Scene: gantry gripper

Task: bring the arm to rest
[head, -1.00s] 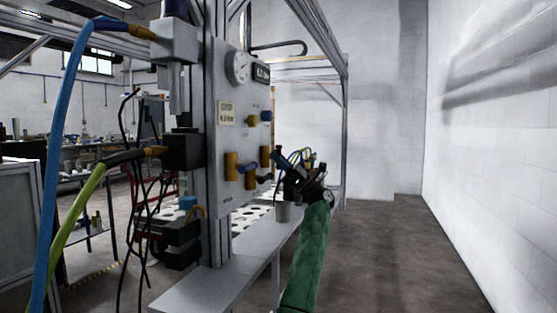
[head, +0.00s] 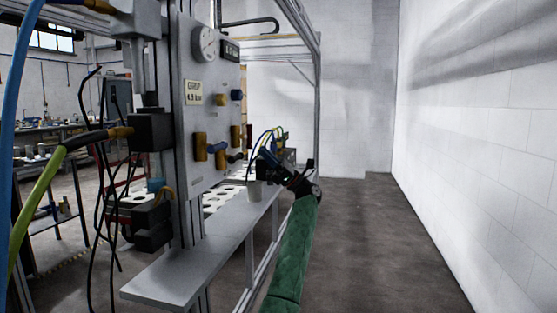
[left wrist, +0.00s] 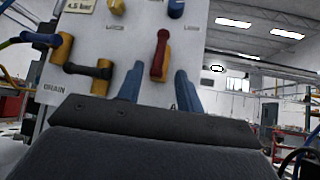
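My left arm, in a green sleeve (head: 291,250), reaches up from the bottom of the head view. Its dark left gripper (head: 264,158) is just right of the upright grey panel (head: 209,75). In the left wrist view, two blue fingers of the left gripper (left wrist: 159,70) stand apart with the panel beyond. A red and yellow lever (left wrist: 161,52) shows in the gap between them; I cannot tell how far behind the fingertips it is. Nothing is seen held. My right gripper is in neither view.
A blue hose (head: 19,85) and a yellow-green hose (head: 36,205) hang at the left. The floor (head: 375,240) to the right is clear up to the white wall (head: 480,130).

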